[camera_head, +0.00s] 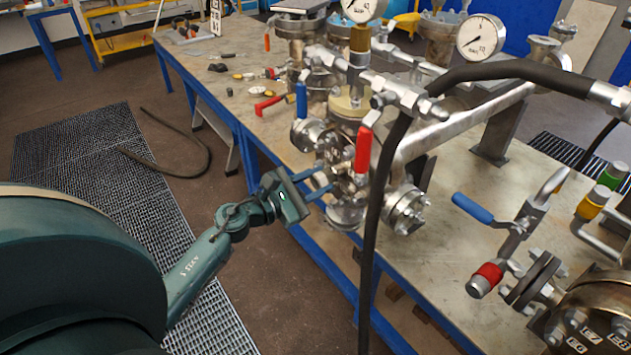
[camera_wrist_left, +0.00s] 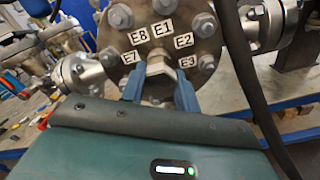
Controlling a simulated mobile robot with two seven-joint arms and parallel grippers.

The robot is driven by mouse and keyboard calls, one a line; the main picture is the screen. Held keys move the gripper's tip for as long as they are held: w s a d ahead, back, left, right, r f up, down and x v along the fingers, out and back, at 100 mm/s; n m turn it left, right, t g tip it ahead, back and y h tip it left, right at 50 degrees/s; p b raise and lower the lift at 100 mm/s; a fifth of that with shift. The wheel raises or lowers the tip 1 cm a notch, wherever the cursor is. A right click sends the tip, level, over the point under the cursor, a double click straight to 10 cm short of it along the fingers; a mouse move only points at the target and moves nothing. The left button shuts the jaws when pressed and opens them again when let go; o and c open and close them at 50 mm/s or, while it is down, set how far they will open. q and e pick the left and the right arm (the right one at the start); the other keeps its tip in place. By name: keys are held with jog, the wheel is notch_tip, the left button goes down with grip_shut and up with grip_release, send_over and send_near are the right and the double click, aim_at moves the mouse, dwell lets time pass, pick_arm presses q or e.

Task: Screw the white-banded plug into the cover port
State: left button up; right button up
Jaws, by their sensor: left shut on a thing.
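My left gripper (camera_head: 321,187) reaches in from the left to the round flanged cover (camera_wrist_left: 163,35) on the front of the middle vessel. In the left wrist view its two blue fingers (camera_wrist_left: 160,84) are shut on a metallic hex-headed plug (camera_wrist_left: 160,68). The plug is at the middle of the cover, where the port would be. Its white band cannot be made out. The plug's head hides the port, so I cannot tell how deep it sits. White labels E1, E2, E3, E7 and E8 surround it. My right gripper is not in view.
A black hose (camera_head: 378,190) hangs just right of the cover. A red lever (camera_head: 363,149) and a blue lever (camera_head: 301,101) stand close above. Another labelled flange (camera_head: 592,318) is at the lower right.

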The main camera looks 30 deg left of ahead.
pick_arm(q)
jog(key=shift+f+m, duration=0.1)
jog(key=shift+m, duration=0.8)
jog(key=o, duration=1.2)
jog(key=shift+c, duration=0.2)
jog(key=b+v, duration=0.4)
jog(key=v, duration=0.9)
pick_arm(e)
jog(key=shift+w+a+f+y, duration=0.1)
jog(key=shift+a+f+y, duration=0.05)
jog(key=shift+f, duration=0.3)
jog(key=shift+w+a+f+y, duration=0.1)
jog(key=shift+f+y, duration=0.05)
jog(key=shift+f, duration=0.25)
pick_arm(q)
jog(key=shift+s, duration=0.1)
jog(key=shift+c, duration=0.3)
